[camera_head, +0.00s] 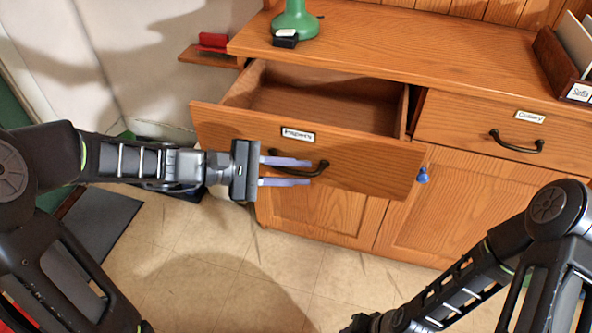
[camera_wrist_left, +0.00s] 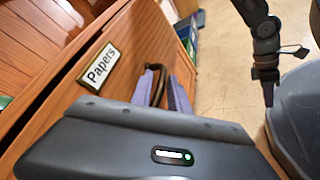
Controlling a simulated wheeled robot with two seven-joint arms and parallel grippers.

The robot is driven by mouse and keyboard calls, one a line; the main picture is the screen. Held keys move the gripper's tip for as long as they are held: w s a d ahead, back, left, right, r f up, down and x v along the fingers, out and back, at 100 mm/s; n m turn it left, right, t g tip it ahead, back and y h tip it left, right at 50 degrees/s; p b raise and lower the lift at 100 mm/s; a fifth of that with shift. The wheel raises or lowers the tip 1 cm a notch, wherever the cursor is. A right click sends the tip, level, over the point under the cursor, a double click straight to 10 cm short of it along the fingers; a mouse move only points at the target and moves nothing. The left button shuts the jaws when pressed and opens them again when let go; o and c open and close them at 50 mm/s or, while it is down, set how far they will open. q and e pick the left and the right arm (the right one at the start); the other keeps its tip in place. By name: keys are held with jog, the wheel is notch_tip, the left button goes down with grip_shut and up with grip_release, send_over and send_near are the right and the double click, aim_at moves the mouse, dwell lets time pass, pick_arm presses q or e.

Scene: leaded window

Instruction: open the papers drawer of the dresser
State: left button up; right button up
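The papers drawer (camera_head: 355,160) of the wooden dresser is pulled well out, and the visible inside is empty. Its label (camera_head: 298,134) reads Papers and also shows in the wrist view (camera_wrist_left: 98,65). A dark bow handle (camera_head: 318,167) sits below the label. My left gripper (camera_head: 300,172) is at this handle, its two purple fingers spaced apart with the handle bar (camera_wrist_left: 157,88) between them in the wrist view. A gap seems to show beside the bar. My right gripper (camera_head: 360,323) is low at the bottom edge, away from the dresser; its fingers are unclear.
The closed Cutlery drawer (camera_head: 465,135) is to the right, above cupboard doors. A blue knob (camera_head: 423,176) shows by the open drawer's right end. A green lamp base (camera_head: 296,20) and a file box (camera_head: 560,65) stand on top. Tiled floor (camera_head: 240,265) in front is clear.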

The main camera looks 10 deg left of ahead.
pick_arm(q)
jog(key=p+v, duration=0.1)
jog(key=v, duration=0.6)
jog(key=shift+s+a, duration=0.2)
jog(key=shift+a, duration=0.15)
jog(key=shift+r, duration=0.1)
